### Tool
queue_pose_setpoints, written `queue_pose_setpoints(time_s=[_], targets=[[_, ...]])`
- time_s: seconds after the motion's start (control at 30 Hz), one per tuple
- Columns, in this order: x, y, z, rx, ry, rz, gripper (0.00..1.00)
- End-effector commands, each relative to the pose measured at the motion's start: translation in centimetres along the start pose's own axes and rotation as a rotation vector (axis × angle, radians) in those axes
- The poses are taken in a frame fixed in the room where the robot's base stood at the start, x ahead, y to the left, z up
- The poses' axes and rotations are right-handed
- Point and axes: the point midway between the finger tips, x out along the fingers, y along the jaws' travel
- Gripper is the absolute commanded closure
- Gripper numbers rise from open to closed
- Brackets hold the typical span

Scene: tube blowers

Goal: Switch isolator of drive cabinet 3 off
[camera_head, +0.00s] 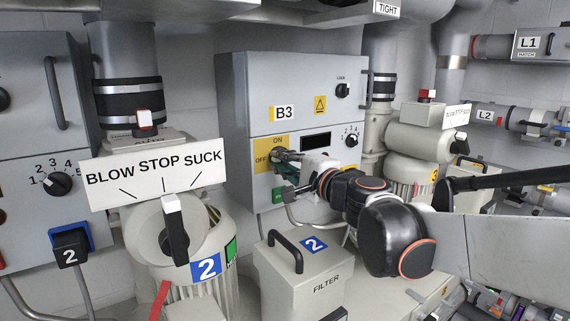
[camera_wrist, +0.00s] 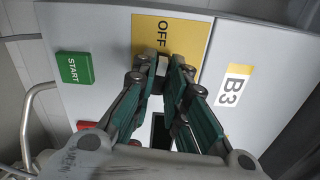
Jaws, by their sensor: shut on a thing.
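Drive cabinet B3 (camera_head: 300,92) is the grey box in the middle of the head view. Its yellow isolator plate (camera_head: 260,161) has ON at the top and OFF at the left; the plate also shows in the wrist view (camera_wrist: 192,38). My gripper (camera_head: 283,156) is at this plate, its fingers close together around the isolator handle. In the wrist view a small pale part of the handle (camera_wrist: 161,68) shows between the fingertips (camera_wrist: 161,72), just below the word OFF. The fingers hide most of the handle, so I cannot tell its exact angle.
A green START button (camera_wrist: 80,68) and a red button (camera_wrist: 87,125) sit near the plate. A selector knob (camera_head: 351,140) and dark display are right of it. Blower 2's sign (camera_head: 150,172) is at left.

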Motion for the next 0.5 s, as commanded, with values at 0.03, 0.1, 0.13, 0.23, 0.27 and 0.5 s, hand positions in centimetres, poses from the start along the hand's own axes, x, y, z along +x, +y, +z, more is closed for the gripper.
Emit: queue_pose_setpoints(time_s=[0.03,0.1,0.13,0.23,0.27,0.5], targets=[[0.0,0.1,0.01,-0.026,0.0,0.0,1.0],[0.0,0.13,0.01,-0.059,0.0,0.0,1.0],[0.0,0.14,0.01,-0.071,0.0,0.0,1.0],[0.0,0.17,0.01,-0.105,0.0,0.0,1.0],[-0.01,0.18,0.01,-0.114,0.0,0.0,1.0],[-0.01,0.2,0.01,-0.146,0.0,0.0,1.0]])
